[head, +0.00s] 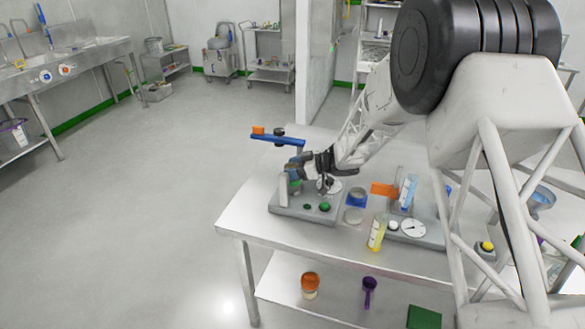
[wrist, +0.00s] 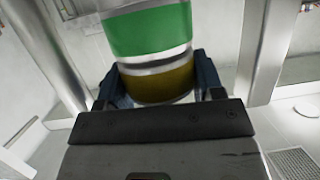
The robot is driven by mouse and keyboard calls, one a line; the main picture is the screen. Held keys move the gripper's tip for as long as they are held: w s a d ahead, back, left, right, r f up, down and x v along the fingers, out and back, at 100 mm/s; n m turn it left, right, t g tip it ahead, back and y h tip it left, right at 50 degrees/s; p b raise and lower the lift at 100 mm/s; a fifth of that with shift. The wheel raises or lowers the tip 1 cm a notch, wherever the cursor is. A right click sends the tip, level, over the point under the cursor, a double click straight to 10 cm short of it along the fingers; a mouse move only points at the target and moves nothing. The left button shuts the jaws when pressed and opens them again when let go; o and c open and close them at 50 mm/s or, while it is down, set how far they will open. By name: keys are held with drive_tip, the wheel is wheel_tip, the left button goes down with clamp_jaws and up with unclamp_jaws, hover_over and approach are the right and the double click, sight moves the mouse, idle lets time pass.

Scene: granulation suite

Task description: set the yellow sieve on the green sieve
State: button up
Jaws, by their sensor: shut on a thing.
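In the wrist view the yellow sieve (wrist: 160,88), a metal ring with a dark yellow band, sits between the blue finger pads of my gripper (wrist: 158,85). My gripper is shut on it. The green sieve (wrist: 150,30), with a bright green band, is in line with it, right against or very close to its rim; I cannot tell whether they touch fully. In the head view my gripper (head: 293,169) is over the left part of a grey device base (head: 306,206) on the table.
A blue arm (head: 276,138) with an orange end reaches out above the device. To the right on the table (head: 262,232) are a blue holder (head: 356,200), a yellow-filled cylinder (head: 377,233), a dial scale (head: 413,230) and an orange piece (head: 383,189). The floor at left is clear.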

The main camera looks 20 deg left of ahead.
idle(0.9)
drive_tip(key=o, duration=1.1)
drive_tip(key=shift+o, duration=0.2)
drive_tip(key=shift+d, duration=0.1)
drive_tip(key=v, duration=0.7)
drive_tip(key=shift+d, duration=0.25)
drive_tip(key=shift+r, duration=0.15)
